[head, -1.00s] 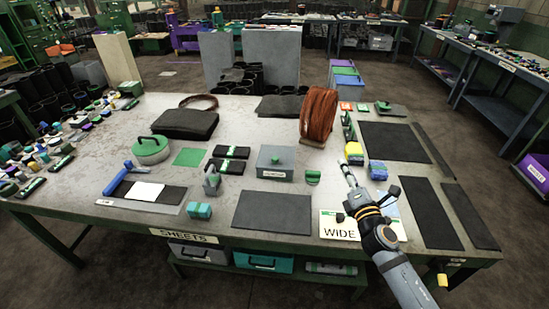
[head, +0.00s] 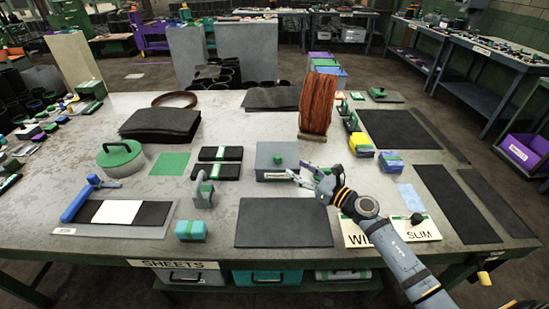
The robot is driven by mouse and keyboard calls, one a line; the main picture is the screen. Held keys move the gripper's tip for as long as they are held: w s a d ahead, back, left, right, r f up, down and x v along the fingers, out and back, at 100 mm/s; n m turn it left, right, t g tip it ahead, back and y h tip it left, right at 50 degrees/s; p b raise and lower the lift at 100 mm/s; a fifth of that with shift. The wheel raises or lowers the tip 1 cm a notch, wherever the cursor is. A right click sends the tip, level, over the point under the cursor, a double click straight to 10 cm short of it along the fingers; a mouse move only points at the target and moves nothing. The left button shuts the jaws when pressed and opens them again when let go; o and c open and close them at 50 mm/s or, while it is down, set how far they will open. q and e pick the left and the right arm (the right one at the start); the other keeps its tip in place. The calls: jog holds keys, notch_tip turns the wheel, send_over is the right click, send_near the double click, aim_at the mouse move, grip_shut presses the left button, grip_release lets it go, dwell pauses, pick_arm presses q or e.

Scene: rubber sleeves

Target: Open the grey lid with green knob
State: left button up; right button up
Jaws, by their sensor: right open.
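The grey box (head: 265,175) with a label on its front stands near the middle of the table. Whether a finger touches the box is hard to tell. My left gripper is not in view.
A dark mat (head: 284,222) lies in front of the box. Black-and-white packs (head: 220,153) lie to its left. A brown roll (head: 318,103) stands behind right. A yellow block (head: 361,145) and a WIDE/SLIM sign (head: 390,231) are to the right.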

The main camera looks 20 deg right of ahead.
aim_at(281, 158)
jog(key=p+x, duration=0.1)
jog(key=x, duration=0.8)
jog(key=shift+w+a+p, duration=0.15)
jog(key=shift+w+p, duration=0.1)
jog(key=shift+p, duration=0.1)
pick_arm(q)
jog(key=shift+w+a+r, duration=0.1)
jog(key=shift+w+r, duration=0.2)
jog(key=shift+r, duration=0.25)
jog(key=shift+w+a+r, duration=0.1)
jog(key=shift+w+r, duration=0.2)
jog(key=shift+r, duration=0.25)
pick_arm(e)
grip_shut()
